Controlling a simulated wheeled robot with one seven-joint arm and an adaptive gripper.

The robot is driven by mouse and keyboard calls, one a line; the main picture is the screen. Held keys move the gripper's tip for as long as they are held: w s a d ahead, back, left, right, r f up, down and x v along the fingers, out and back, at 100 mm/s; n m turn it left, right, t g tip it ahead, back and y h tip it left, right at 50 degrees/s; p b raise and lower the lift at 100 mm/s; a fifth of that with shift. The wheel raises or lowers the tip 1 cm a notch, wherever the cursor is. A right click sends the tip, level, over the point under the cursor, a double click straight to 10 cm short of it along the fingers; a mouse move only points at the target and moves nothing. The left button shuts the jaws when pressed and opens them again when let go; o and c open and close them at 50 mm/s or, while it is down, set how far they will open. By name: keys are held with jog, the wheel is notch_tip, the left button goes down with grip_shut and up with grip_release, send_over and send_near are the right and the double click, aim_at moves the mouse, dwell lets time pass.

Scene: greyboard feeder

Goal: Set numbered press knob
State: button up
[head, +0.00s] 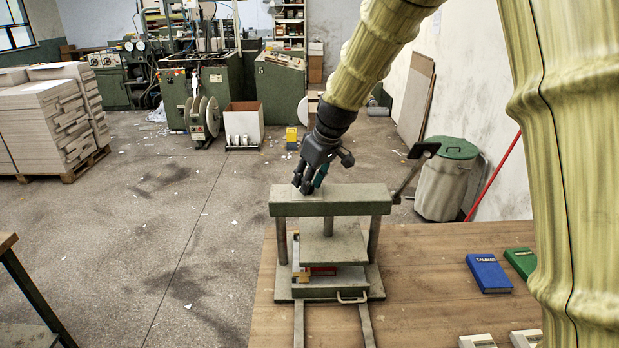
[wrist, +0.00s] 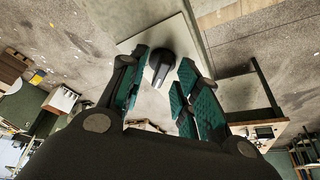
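The grey-green press (head: 345,207) stands on the wooden table. My gripper (head: 309,187) points down just at the left part of its top beam. In the wrist view a black knob (wrist: 162,63) sits on a pale plate (wrist: 183,33). Gaps show between the pads and the knob, and I cannot tell how far the tips stand above the plate. In the head view the knob is not visible. No numbers on the knob can be read.
A lever with a black grip (head: 424,150) rises at the press's right. A red piece (head: 323,271) lies in the press opening. Blue (head: 489,273) and green (head: 521,262) books lie at the table's (head: 420,270) right. Clear tabletop lies between press and books.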

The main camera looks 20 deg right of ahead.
jog(key=shift+c, duration=0.2)
jog(key=shift+s, duration=0.1)
grip_shut()
jog(key=shift+m, duration=0.3)
jog(key=m+h+p, duration=0.1)
jog(key=m, duration=0.1)
jog(key=m+p, duration=0.1)
jog(key=m, duration=0.1)
jog(key=shift+s+a+t+h, duration=0.1)
jog(key=shift+t+h, duration=0.2)
jog(key=shift+h, duration=0.1)
jog(key=shift+a+f+m+h+p, duration=0.1)
jog(key=shift+m+h+p, duration=0.3)
jog(key=shift+m+p, duration=0.45)
jog(key=shift+m+h+p, duration=0.4)
jog(key=shift+m, duration=0.75)
jog(key=shift+c, duration=0.2)
grip_release()
jog(key=shift+o, duration=0.4)
